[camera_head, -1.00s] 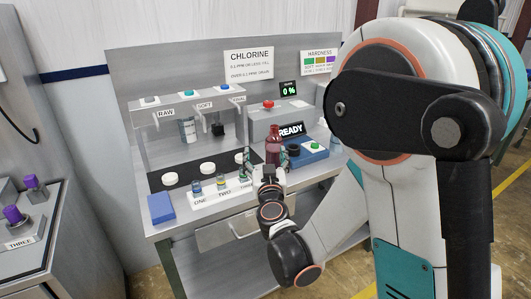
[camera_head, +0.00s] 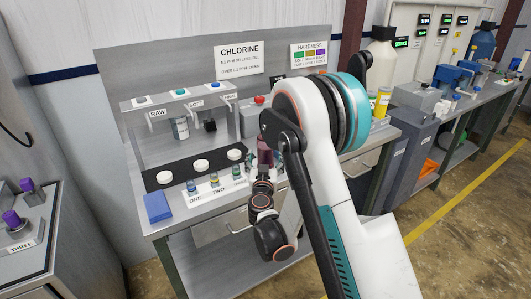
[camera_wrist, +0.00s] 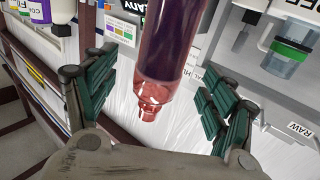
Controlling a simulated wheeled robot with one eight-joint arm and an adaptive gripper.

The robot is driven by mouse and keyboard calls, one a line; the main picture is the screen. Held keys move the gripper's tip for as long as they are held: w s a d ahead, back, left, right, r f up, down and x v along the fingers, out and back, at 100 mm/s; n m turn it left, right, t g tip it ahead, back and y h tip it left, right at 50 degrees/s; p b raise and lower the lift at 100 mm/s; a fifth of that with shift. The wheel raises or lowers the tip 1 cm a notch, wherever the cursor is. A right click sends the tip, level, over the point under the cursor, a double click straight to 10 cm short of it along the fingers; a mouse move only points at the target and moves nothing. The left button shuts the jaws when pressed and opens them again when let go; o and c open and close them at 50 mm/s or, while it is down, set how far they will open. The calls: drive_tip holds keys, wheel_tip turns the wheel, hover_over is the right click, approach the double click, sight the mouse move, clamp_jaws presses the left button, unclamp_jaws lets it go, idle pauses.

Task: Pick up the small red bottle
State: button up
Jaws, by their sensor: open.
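The small red bottle (camera_head: 265,152) stands on the bench in the head view, partly hidden by my arm. In the wrist view the dark red bottle (camera_wrist: 168,45) appears inverted, with its clearer red neck end toward my palm. My gripper (camera_wrist: 152,85) is open, with one green-padded finger on each side of the bottle. Gaps show between the pads and the bottle in that view. In the head view my gripper (camera_head: 264,168) is at the bottle, but contact is hard to tell.
Small vials (camera_head: 214,180) stand in the ONE, TWO, THREE rack left of my gripper. A blue block (camera_head: 157,207) sits at the bench's left. A dispenser shelf (camera_head: 180,100) stands behind. A yellow container (camera_head: 382,102) is at the right. Floor is clear at lower right.

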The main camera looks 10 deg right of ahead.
drive_tip(key=shift+b+x, duration=0.7)
drive_tip(key=shift+x, duration=2.4)
drive_tip(key=shift+a+r, duration=0.15)
drive_tip(key=shift+r, duration=0.05)
drive_tip(key=c, duration=1.5)
